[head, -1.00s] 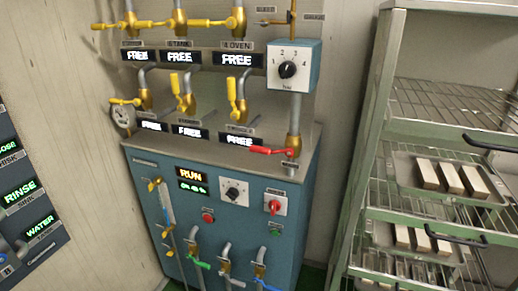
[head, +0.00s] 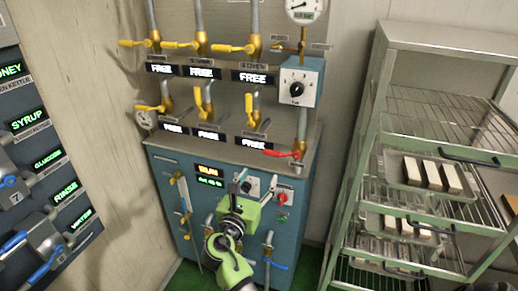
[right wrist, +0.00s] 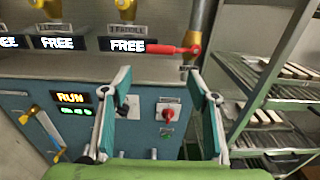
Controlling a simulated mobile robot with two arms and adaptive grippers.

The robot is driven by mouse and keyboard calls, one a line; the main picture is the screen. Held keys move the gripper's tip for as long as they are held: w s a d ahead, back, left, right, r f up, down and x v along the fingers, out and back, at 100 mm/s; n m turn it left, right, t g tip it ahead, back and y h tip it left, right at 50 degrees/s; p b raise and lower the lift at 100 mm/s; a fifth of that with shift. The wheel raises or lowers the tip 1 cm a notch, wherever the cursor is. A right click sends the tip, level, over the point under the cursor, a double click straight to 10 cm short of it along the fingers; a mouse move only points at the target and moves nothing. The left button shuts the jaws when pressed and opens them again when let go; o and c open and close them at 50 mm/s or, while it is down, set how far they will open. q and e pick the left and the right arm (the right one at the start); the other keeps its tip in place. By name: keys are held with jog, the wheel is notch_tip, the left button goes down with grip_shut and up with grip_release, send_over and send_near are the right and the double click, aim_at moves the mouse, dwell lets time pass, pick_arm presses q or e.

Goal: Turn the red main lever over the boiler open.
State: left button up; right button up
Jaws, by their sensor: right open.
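The red main lever (head: 281,153) sits on a vertical pipe above the boiler's teal cabinet (head: 172,163). Its handle points left, across the pipe. In the right wrist view the red lever (right wrist: 175,49) lies beyond the fingertips and above the gap between them, its right end at the pipe. My right gripper (head: 257,184) is open and empty, in front of the cabinet and below the lever, apart from it. Its two spread fingers frame the cabinet front in the right wrist view (right wrist: 160,74). My left gripper is not in view.
Several yellow valve handles (head: 248,138) and FREE displays sit left of the lever. A selector box (head: 297,82) is above it. A red switch (head: 283,199) is on the cabinet front. A metal rack (head: 370,150) with trays stands close on the right; a valve panel is left.

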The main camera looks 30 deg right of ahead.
aim_at(271, 155)
jog(key=b+x, duration=0.5)
jog(key=x, duration=0.7)
jog(key=shift+w+d, duration=0.2)
jog(key=shift+d, duration=0.1)
jog(key=shift+w+d+r+b, duration=0.1)
jog(key=shift+w+d+b, duration=0.3)
jog(key=shift+d, duration=0.15)
jog(key=shift+c, duration=1.2)
grip_shut()
jog(key=shift+r, duration=0.1)
